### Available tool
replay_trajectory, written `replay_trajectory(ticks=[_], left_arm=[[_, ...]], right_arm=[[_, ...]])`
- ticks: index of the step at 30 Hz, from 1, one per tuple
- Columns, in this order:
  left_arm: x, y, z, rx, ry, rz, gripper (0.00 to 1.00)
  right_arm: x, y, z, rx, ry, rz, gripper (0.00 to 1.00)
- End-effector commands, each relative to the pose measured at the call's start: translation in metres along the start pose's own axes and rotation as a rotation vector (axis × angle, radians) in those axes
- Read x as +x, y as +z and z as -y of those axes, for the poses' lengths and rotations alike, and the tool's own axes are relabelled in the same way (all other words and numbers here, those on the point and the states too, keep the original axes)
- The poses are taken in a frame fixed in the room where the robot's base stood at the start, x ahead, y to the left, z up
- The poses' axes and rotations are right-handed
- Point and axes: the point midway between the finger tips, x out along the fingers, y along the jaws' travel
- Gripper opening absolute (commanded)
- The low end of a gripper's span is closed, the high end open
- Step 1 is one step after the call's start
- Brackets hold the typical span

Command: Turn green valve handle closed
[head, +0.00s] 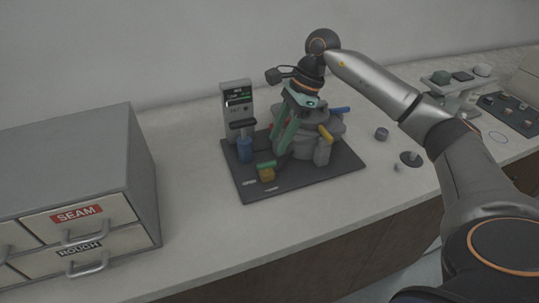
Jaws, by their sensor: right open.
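The mounting press (305,145) stands on a dark base plate (340,171) in the middle of the counter. A small green handle (266,164) sits on a yellow block at the front of the plate; it looks like the valve handle, but how far it is turned is too small to tell. My right gripper (284,138) reaches in from the upper right and hangs in front of the press, its greenish fingers pointing down. It is open, with its tips above and right of the green handle, seemingly apart from it. It hides part of the press. My left gripper is not in view.
A grey control box (237,98) and a blue cylinder (245,149) stand at the plate's back left. Blue (341,110) and yellow (325,133) handles project from the press. A drawer cabinet (75,170) fills the left. The counter in front of the plate is clear.

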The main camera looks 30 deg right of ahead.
Motion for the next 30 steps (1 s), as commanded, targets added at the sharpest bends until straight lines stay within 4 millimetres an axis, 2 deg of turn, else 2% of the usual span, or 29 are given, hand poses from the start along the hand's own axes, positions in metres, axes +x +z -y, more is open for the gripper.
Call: replay_trajectory(ticks=[3,9,14,22,30], left_arm=[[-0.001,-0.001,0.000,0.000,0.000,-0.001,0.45],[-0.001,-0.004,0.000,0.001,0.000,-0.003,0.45],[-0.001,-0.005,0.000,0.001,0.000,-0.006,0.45],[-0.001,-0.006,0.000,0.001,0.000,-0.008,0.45],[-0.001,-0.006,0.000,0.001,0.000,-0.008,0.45]], right_arm=[[0.025,0.000,-0.001,0.001,0.004,0.000,0.45],[0.053,0.001,0.000,0.000,0.002,0.001,0.45],[0.063,0.000,0.000,0.000,0.000,0.000,0.45],[0.064,0.000,0.000,0.000,-0.001,0.001,0.45],[0.064,0.000,0.000,0.000,-0.001,0.001,0.16]])
